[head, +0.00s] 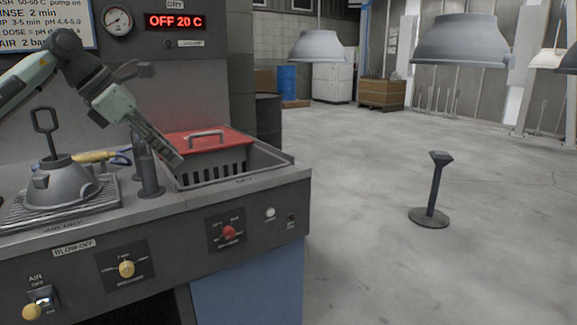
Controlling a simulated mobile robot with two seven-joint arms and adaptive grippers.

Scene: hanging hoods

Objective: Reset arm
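My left gripper (160,115) is above the grey workbench, with its arm coming in from the left. Its two fingers are spread apart and nothing shows between them. The lower finger reaches down in front of the left edge of a red lid (208,142); I cannot tell whether it touches. The red lid has a grey handle and sits over a slotted tank (213,172) in the bench. A grey hood (62,187) with an upright loop handle stands on the drying grate at the left. My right gripper is not in view.
A yellow-handled tool (95,156) lies behind the hood, beside a dark upright cylinder (149,174). The bench front (185,240) carries knobs and a switch. Lamp-like hoods (316,46) hang at the back. A short post (434,188) stands on the open floor at right.

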